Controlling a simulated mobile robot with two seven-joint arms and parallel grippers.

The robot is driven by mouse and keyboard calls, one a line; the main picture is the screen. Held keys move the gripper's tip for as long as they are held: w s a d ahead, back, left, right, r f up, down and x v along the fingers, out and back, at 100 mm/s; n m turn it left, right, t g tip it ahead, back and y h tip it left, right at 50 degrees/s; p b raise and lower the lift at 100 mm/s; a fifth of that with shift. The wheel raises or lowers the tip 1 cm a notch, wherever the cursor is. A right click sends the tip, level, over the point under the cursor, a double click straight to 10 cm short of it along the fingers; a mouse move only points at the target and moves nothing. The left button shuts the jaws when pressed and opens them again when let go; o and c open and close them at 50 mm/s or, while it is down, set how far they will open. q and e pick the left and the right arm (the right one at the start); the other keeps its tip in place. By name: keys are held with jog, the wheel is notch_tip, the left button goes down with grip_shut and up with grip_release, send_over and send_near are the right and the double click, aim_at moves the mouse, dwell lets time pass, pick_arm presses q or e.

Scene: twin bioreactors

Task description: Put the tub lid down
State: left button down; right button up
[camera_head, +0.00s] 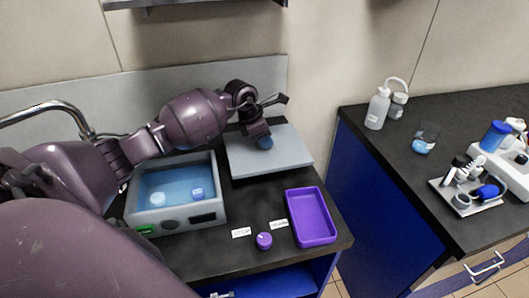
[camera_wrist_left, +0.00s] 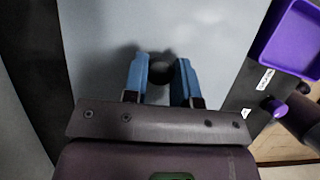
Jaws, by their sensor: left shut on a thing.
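The tub lid (camera_head: 290,160) is a flat grey slab with a dark knob (camera_wrist_left: 160,68) on top. It is at the counter's back, right of the tub (camera_head: 150,218); whether it touches the counter cannot be told. My left gripper (camera_head: 265,142) is shut on the lid's knob, with the blue fingers (camera_wrist_left: 161,80) on either side of it in the left wrist view. My right gripper is not in view.
A purple tray (camera_head: 312,242) and a purple knob-like piece (camera_head: 264,241) sit at the front right, beside small labels. A second counter (camera_head: 400,163) at right holds bottles (camera_head: 378,108), a beaker (camera_head: 425,138) and instruments. A tap (camera_head: 50,107) stands at left.

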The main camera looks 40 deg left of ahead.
aim_at(264, 152)
pick_arm(q)
jog(key=shift+f, duration=2.65)
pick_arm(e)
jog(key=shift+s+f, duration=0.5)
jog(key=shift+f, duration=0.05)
pick_arm(q)
jog(key=shift+f, duration=0.1)
